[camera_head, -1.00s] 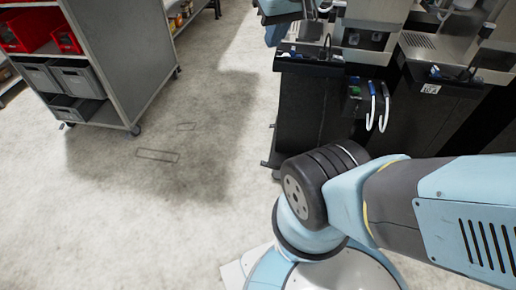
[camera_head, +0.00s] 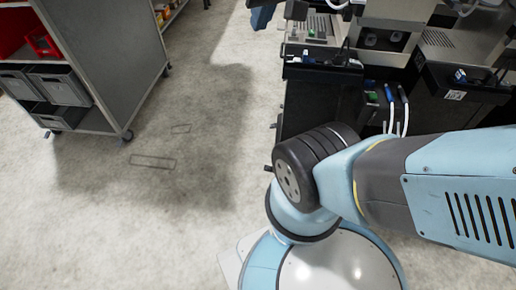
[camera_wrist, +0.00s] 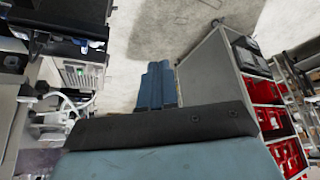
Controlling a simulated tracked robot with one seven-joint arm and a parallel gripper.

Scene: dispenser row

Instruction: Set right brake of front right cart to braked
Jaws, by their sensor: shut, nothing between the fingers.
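My gripper (camera_wrist: 158,68) shows in the wrist view as two blue fingers pressed together, pointing away over bare floor, with nothing between them. A dark cart-like unit (camera_head: 305,105) stands right of centre in the head view. Small dark parts stick out low on its left side, at mid-height (camera_head: 274,125) and lower down (camera_head: 268,168); I cannot tell if either is a brake. A grey shelf cart (camera_head: 100,60) on castors stands at left. It also shows in the wrist view (camera_wrist: 212,70). I cannot tell any brake's setting.
Open concrete floor (camera_head: 200,120) lies between the shelf cart and the dark unit. Red bins (camera_wrist: 268,92) sit in the shelf cart. Hoses with blue and black ends (camera_head: 389,95) stand at the dark unit's front. Machine parts (camera_wrist: 75,75) are close at left in the wrist view.

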